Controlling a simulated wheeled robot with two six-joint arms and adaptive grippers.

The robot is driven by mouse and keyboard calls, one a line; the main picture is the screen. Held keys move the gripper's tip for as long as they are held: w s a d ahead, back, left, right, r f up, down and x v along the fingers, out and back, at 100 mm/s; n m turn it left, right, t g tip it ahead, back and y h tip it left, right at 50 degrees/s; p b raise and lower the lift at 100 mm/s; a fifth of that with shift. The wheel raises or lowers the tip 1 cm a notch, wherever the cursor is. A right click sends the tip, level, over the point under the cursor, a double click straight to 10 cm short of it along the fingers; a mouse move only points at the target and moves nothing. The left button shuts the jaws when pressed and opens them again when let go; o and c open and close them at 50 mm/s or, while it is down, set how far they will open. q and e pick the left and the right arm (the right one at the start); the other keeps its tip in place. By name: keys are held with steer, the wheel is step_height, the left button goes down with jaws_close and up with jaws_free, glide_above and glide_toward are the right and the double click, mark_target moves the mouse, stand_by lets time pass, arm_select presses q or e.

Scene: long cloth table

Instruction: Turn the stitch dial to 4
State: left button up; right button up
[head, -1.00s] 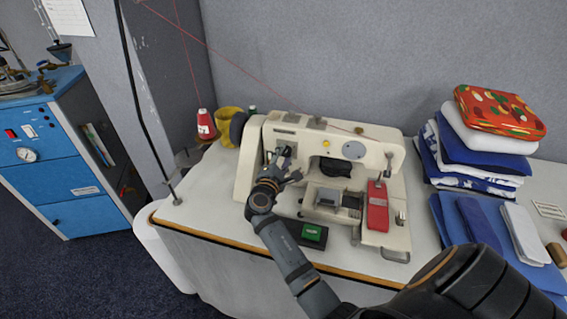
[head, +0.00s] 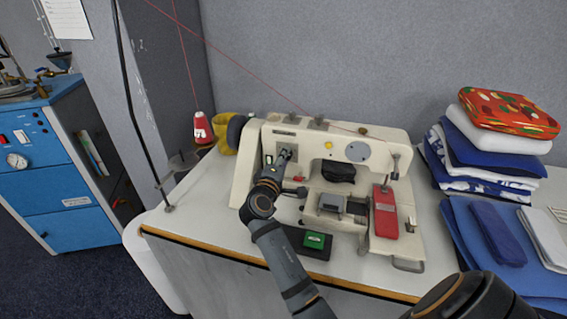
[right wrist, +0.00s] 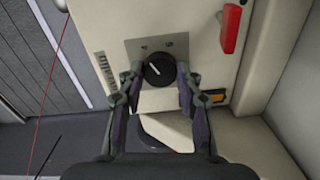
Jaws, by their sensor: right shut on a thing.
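The cream sewing machine (head: 300,133) stands on the table, with the stitch dial on its left front panel. In the right wrist view the dial (right wrist: 159,69) is a round black knob on a grey plate (right wrist: 178,46). Its white pointer mark slants to the upper left; I cannot read any numbers. My right gripper (head: 279,163) reaches the panel and hides most of the dial in the head view. In the right wrist view its two fingers (right wrist: 158,80) stand on either side of the knob, shut on it. My left gripper is out of view.
A red lever (right wrist: 231,28) is right of the dial. A green button box (head: 315,241) sits before the machine. A red thread spool (head: 202,128) and yellow cup (head: 226,132) stand left. Folded cloths (head: 490,150) are stacked right.

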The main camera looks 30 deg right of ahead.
stand_by(0.4)
steer(key=o, duration=1.2)
steer(key=shift+c, duration=0.2)
